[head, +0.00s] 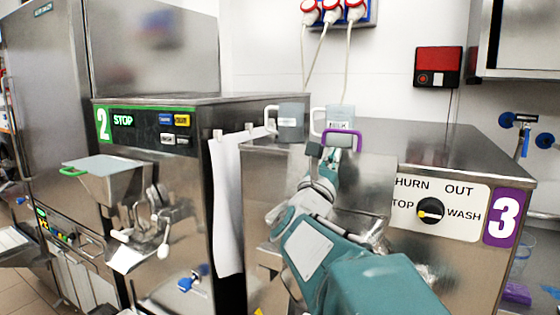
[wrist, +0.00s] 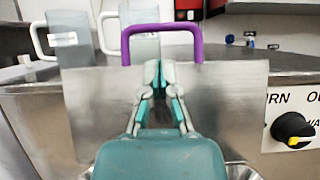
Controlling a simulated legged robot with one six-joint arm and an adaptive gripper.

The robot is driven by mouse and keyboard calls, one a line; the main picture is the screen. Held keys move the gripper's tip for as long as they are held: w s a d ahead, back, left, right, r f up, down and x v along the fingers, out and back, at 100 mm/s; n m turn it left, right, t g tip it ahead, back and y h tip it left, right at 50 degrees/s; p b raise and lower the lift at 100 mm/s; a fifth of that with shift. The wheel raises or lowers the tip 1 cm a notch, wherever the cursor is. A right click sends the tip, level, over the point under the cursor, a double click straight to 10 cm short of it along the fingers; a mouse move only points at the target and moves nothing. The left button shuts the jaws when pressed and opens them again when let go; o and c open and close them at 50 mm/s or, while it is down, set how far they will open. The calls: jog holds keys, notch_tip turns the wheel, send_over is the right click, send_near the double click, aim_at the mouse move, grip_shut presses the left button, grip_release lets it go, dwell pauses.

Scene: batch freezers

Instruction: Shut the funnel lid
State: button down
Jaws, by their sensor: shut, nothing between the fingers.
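The funnel lid (head: 373,185) of machine 3 is a flat steel plate that stands raised, with a purple handle (head: 357,136) at its top edge. In the wrist view the lid (wrist: 90,105) fills the middle and the purple handle (wrist: 163,28) arches above it. My gripper (head: 335,148) is shut and empty in front of the lid. In the wrist view its fingertips (wrist: 160,68) are together just below the handle opening; I cannot tell whether they touch the plate. The funnel itself is mostly hidden behind my arm and gripper.
Two clear jugs (head: 291,122) (head: 340,117) stand on the machine top behind the lid. A dial (head: 430,210) is to the right. Machine 2 at left has a green-handled lid (head: 105,165) lying flat. A white towel (head: 228,200) hangs between the machines.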

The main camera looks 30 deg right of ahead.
jog(key=x, duration=0.6)
jog(key=shift+w+a, duration=0.1)
jog(key=shift+a, duration=0.05)
